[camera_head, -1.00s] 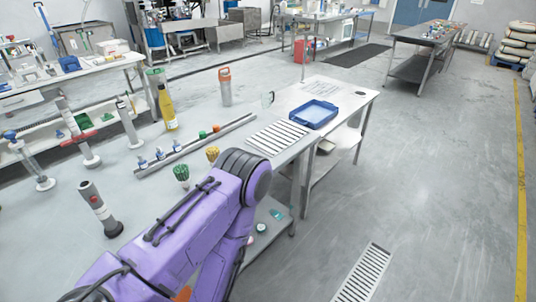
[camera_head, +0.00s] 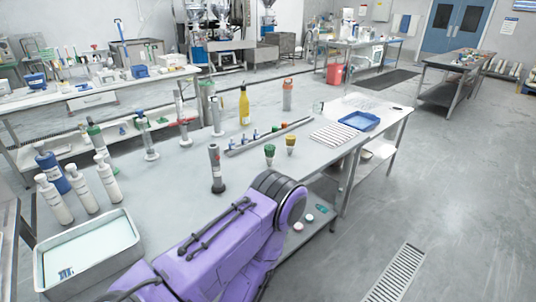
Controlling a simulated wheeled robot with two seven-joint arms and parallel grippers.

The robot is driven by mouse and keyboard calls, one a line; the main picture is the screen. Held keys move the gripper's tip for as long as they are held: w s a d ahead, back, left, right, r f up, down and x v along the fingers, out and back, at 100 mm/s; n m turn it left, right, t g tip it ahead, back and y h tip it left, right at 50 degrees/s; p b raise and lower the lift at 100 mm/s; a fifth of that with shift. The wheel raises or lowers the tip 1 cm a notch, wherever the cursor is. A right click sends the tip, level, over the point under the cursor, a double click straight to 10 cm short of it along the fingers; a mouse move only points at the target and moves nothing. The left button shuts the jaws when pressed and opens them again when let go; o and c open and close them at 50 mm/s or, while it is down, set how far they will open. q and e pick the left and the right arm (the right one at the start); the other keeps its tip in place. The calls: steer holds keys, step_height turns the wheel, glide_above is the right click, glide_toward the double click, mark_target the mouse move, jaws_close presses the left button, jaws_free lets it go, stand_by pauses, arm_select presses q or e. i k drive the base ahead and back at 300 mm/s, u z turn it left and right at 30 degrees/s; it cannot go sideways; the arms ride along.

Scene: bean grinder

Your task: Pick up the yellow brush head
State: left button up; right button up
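The yellow brush head (camera_head: 291,140) stands upright on the grey table, just beyond my purple arm. A green brush head (camera_head: 270,150) stands close to its left. One purple arm of mine reaches up from the bottom of the picture and bends at a dark elbow joint, its far part pointing back down. Neither gripper shows in the head view, so nothing can be seen held.
A dark grey cylinder (camera_head: 215,168) stands left of the brush heads. A metal rail (camera_head: 268,137) lies behind them. A yellow bottle (camera_head: 244,106), white bottles (camera_head: 108,179), a water-filled tray (camera_head: 130,236) and a blue tray (camera_head: 359,121) stand around.

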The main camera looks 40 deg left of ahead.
mark_target(290, 140)
steer(key=k, duration=0.25)
steer(key=u, duration=0.85)
